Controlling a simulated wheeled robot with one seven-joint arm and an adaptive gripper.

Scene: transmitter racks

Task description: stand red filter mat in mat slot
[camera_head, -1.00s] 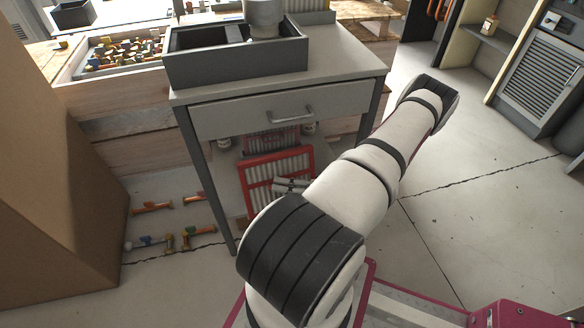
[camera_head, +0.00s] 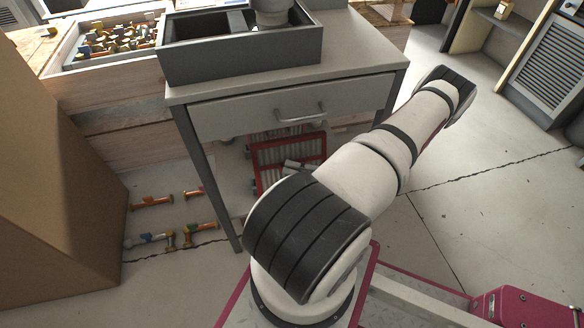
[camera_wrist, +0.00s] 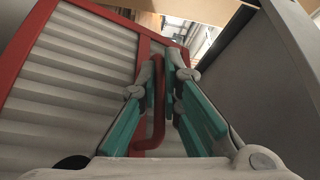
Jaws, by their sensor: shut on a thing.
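The red filter mat (camera_head: 270,157) has a red frame around white pleats. It is upright under the drawer of the grey cart (camera_head: 215,119) in the head view. In the wrist view the mat (camera_wrist: 70,75) fills the left side, tilted in the picture. My gripper (camera_wrist: 160,100) is shut on the mat's red handle (camera_wrist: 156,128), which passes between its teal-padded fingers. In the head view my gripper (camera_head: 297,166) shows small in front of the mat, partly behind my arm. I cannot make out the mat slot, nor whether the mat's lower edge touches anything.
A grey panel (camera_wrist: 265,80) stands close on the right in the wrist view. A grey open box (camera_head: 235,60) sits on the cart top. Pipe fittings (camera_head: 165,238) lie on the floor at left, beside a large cardboard box (camera_head: 60,200).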

